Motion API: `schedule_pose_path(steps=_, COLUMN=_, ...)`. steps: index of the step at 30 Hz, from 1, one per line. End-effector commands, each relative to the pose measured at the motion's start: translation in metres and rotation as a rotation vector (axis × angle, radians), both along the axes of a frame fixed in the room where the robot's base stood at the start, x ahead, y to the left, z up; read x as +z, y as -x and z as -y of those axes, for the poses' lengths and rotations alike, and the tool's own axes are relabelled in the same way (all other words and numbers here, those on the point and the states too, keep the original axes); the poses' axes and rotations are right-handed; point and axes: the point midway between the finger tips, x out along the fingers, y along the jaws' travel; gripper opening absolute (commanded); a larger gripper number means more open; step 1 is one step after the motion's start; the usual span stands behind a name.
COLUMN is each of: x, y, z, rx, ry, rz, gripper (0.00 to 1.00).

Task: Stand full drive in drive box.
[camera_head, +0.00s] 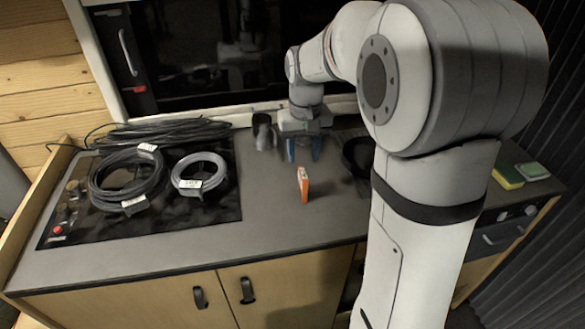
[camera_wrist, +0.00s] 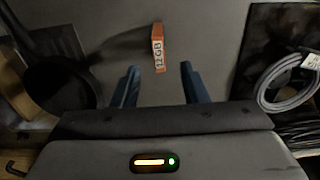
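The fingers also show in the wrist view (camera_wrist: 159,75). I cannot make out a drive box in either view.
Coiled cables (camera_head: 127,178) lie on the dark hob at left. A dark pan-like round object (camera_head: 357,152) sits right of the drive, partly hidden by my arm. A dark cup-like object (camera_head: 263,133) stands behind. Sponges (camera_head: 508,176) lie far right. The counter before the drive is clear.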

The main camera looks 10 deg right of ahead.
Motion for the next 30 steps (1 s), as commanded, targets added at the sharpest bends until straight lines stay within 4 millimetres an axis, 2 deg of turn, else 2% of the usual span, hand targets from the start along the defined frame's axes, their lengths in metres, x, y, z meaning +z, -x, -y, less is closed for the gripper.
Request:
schedule_pose_path(steps=3, x=-0.011, y=-0.013, z=0.0, rx=0.0, ry=0.0, rz=-0.016, gripper=0.4)
schedule_pose_path(steps=6, x=-0.017, y=-0.015, z=0.0, rx=0.0, ry=0.0, rz=-0.022, gripper=0.4)
schedule_pose_path(steps=14, x=-0.045, y=-0.012, z=0.0, rx=0.0, ry=0.0, rz=-0.022, gripper=0.4)
schedule_pose_path(steps=21, x=-0.08, y=-0.007, z=0.002, rx=0.001, ry=0.0, rz=-0.023, gripper=0.4)
schedule_pose_path(steps=24, x=-0.088, y=-0.008, z=0.002, rx=0.001, ry=0.0, rz=-0.021, gripper=0.4)
schedule_pose_path(steps=30, x=-0.089, y=-0.008, z=0.002, rx=0.001, ry=0.0, rz=-0.019, gripper=0.4)
